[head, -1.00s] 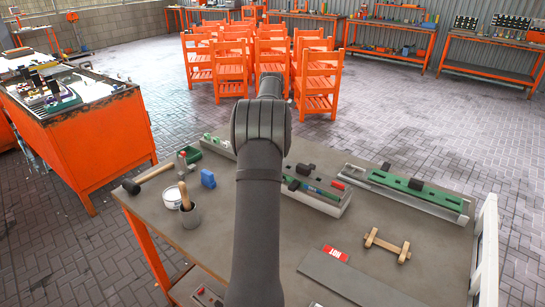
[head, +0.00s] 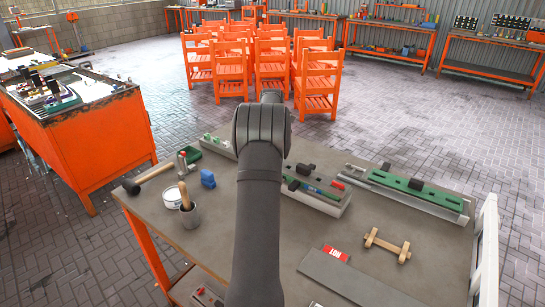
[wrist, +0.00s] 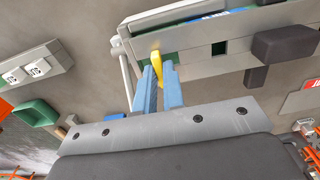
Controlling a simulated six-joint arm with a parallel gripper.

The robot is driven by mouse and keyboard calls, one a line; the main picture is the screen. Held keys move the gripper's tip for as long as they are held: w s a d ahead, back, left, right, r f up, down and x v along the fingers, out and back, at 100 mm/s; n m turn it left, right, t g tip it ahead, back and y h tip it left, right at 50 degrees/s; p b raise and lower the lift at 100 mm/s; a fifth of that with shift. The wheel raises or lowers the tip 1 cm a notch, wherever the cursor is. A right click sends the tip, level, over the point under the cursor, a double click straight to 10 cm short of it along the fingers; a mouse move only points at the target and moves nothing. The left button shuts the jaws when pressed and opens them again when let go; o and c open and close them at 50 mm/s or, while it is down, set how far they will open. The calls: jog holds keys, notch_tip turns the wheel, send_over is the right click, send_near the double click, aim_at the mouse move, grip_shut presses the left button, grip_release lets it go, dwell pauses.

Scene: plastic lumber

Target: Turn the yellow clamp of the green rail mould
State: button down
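The yellow clamp (wrist: 158,66) stands out from the side of a pale grey mould (wrist: 200,35) in the wrist view. A green strip (wrist: 190,10) shows along the mould's top edge. My gripper (wrist: 160,82) has its two blue fingers close together, one on each side of the clamp, and appears shut on it. In the head view my arm hides the gripper and clamp. A long grey mould (head: 333,207) with green and blue pieces shows right of the arm. Another mould with a long green rail (head: 430,193) lies at the bench's right.
Dark blocks (wrist: 285,43) stick out beside the clamp's right. A wooden piece (head: 387,244) and grey plate (head: 350,278) lie front right.

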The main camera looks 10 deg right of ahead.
jog(key=shift+n, duration=2.4)
jog(key=c, duration=1.4)
grip_release()
jog(key=shift+o, duration=0.2)
jog(key=shift+r, duration=0.1)
jog(key=shift+r, duration=3.45)
notch_tip(320, 180, down, 7)
jog(key=shift+m, duration=1.2)
